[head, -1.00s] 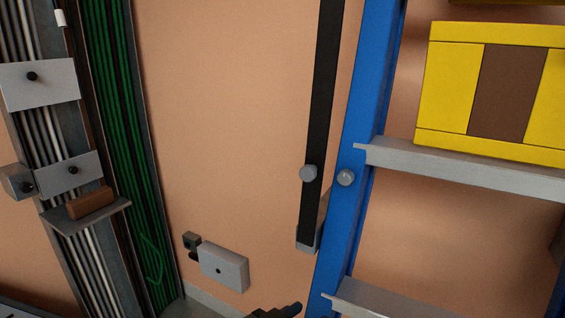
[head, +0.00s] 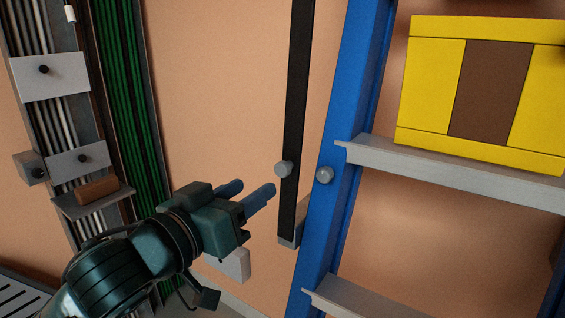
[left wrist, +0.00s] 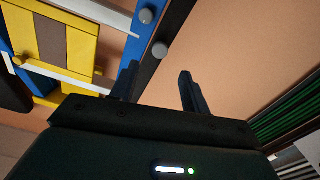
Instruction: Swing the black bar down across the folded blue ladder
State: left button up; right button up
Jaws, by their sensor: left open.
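The black bar (head: 296,110) hangs nearly upright against the wall in the head view, with a grey knob (head: 284,169) near its lower end and a grey block at its foot. The blue ladder (head: 334,160) stands just right of it, with grey rungs and a round grey stud. My left gripper (head: 252,194) is open and empty, a little left of the bar's lower end, fingers pointing toward it. In the left wrist view the bar (left wrist: 172,37) and its knob (left wrist: 160,49) lie beyond the open fingers (left wrist: 160,92). My right gripper is not in view.
A yellow and brown box (head: 490,95) shows behind the ladder, above a rung. On the left are green cables (head: 128,110), grey pipes with plates, and a small shelf (head: 95,205) holding a brown block. A grey wall box (head: 232,264) is partly hidden behind my left gripper.

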aim_at(280, 171)
pick_arm(q)
jog(key=p+x, duration=0.2)
jog(key=x, duration=1)
jog(key=shift+c, duration=0.5)
grip_shut()
